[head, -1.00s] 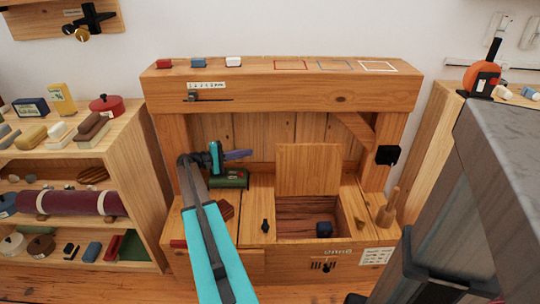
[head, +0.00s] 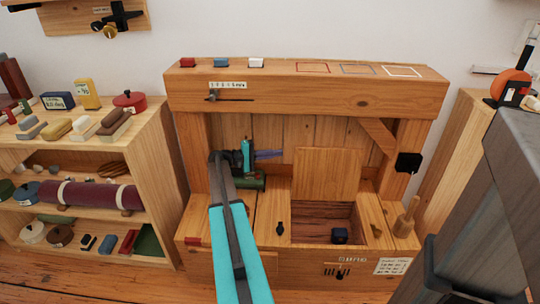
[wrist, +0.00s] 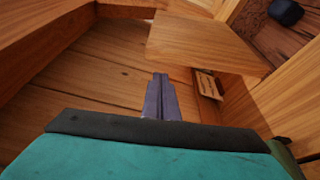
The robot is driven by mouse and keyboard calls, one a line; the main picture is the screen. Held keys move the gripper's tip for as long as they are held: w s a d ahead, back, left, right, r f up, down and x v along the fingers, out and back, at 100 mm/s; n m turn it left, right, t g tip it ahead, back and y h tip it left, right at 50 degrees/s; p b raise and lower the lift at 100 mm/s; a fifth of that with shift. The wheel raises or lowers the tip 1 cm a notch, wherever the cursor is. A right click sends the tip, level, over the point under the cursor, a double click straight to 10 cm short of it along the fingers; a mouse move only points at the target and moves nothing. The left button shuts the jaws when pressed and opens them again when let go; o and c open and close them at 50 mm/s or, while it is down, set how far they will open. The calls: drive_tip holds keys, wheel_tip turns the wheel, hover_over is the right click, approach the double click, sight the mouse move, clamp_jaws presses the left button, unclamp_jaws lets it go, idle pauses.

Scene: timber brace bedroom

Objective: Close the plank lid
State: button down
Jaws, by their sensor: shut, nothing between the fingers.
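The plank lid (head: 327,174) stands open and upright at the back of a square compartment in the wooden bench. In the wrist view the lid (wrist: 205,42) shows just ahead and right of my fingers. The open compartment (head: 313,219) holds a small dark block (head: 340,235). My gripper (head: 275,154) is shut and empty, left of the lid and in front of the bench's back panel. Its narrow purple-grey fingers (wrist: 160,97) also show in the wrist view, apart from the lid as far as I can tell.
The bench's upper beam (head: 300,96) runs above. A shelf (head: 150,130) stands at left.

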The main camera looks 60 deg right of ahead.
drive_tip(key=shift+b+x, duration=0.35)
drive_tip(key=shift+x, duration=2.6)
